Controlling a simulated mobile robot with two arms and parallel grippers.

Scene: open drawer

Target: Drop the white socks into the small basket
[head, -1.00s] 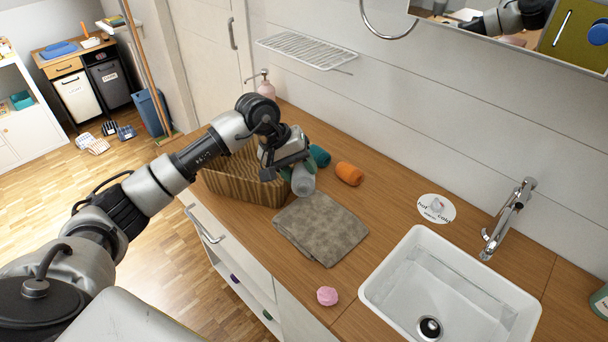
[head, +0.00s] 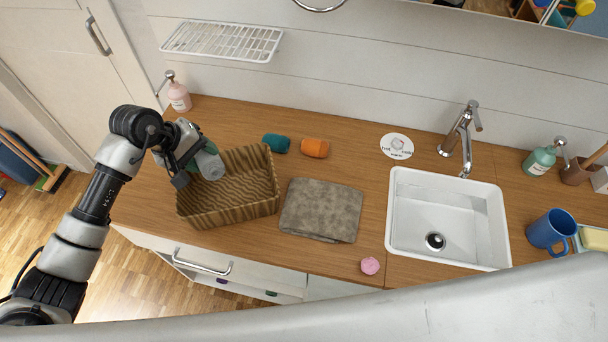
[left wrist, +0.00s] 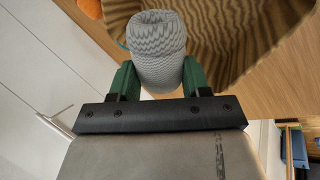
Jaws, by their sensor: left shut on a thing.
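The white socks (head: 209,165) are a rolled, pale grey-white bundle in my left gripper (head: 196,160). The small basket (head: 262,200) is striped brown wicker, open at the top, on the wooden counter. In the head view the socks overlap the basket's back left rim; their exact height above it is hard to tell. In the left wrist view the socks (left wrist: 157,48) are pinched between the green fingers of the gripper (left wrist: 158,80), with the basket (left wrist: 235,35) beyond and to the right. My right gripper is not in view.
Teal socks (head: 276,143) and orange socks (head: 315,148) lie behind the basket on the counter. A folded grey-brown cloth (head: 320,210) lies right of it. A white sink (head: 450,225) is to the right.

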